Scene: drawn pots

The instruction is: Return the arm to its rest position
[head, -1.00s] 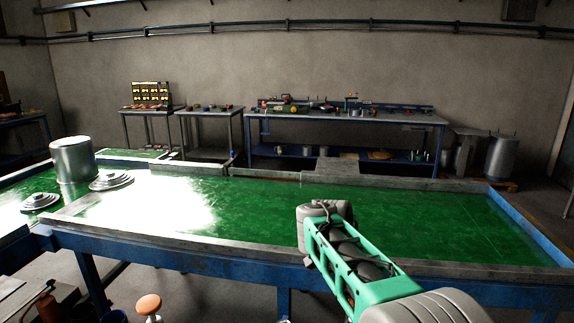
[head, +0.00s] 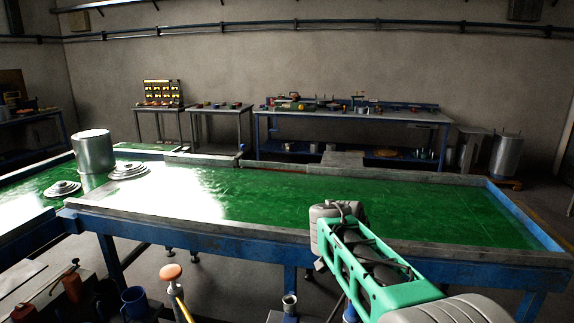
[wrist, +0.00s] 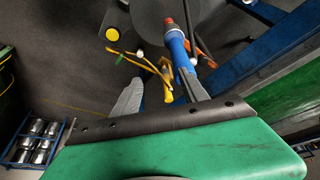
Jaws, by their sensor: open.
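My gripper (wrist: 160,97) shows in the wrist view with its two grey fingers apart and nothing between them. It points down toward the floor area beside the blue table frame. In the head view my green and grey arm (head: 365,262) reaches in from the lower right, in front of the near edge of the green-topped table (head: 400,215). My gripper's fingers cannot be made out in the head view.
A metal pot (head: 93,152) stands on the green surface at the left, with stepped metal lids (head: 128,171) beside it. An orange-topped post (head: 171,272) and a blue cup (head: 135,300) are low in front. Workbenches (head: 350,117) line the back wall. The table's right part is clear.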

